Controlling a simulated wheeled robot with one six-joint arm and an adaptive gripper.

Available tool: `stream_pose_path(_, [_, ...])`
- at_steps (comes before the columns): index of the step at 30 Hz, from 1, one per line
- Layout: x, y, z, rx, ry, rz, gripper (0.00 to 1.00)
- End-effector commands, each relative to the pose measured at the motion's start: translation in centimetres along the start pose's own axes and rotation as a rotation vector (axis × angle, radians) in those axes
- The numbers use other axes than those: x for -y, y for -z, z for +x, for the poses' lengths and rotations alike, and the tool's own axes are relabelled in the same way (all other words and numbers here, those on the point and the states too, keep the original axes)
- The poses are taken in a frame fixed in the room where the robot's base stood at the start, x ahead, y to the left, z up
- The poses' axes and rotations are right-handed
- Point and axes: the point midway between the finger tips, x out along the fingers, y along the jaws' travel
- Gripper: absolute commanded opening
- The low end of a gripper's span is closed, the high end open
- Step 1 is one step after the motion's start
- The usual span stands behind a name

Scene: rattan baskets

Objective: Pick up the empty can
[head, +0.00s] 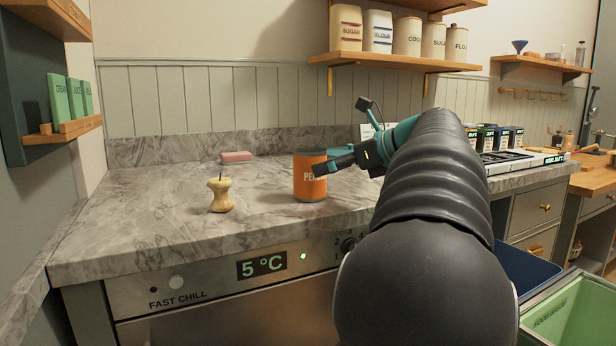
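The can (306,188) is orange with a dark top band and pale lettering partly covered by a finger. It stands upright on the grey marble counter, near its front edge. My gripper (328,163) is at the can's right side, reaching in from the right. One dark finger crosses in front of the can's upper right part. The other finger is mostly hidden behind it, with a teal part showing just right of the can. I cannot tell whether the fingers touch the can.
An apple core (220,194) stands left of the can, and a pink block (237,157) lies near the backsplash. The counter (130,225) is clear at left. A blue bin (527,272) and a green bin (575,318) are at lower right. A shelf (400,62) holds canisters above.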

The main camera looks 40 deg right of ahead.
Motion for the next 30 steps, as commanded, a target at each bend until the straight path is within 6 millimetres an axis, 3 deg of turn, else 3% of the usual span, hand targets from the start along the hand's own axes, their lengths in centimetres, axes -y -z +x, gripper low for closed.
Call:
stream_pose_path(7, [0.0, 0.0, 1.6, -0.001, -0.002, 0.000, 1.00])
stream_pose_path(15, [0.1, -0.1, 5.3, -0.001, -0.004, -0.001, 1.00])
stream_pose_path(25, [0.1, -0.1, 5.9, 0.000, 0.000, 0.000, 1.00])
stream_pose_path(26, [0.1, -0.1, 5.9, 0.000, 0.000, 0.000, 0.97])
stream_pose_path(30, [0.1, -0.1, 5.9, 0.000, 0.000, 0.000, 0.62])
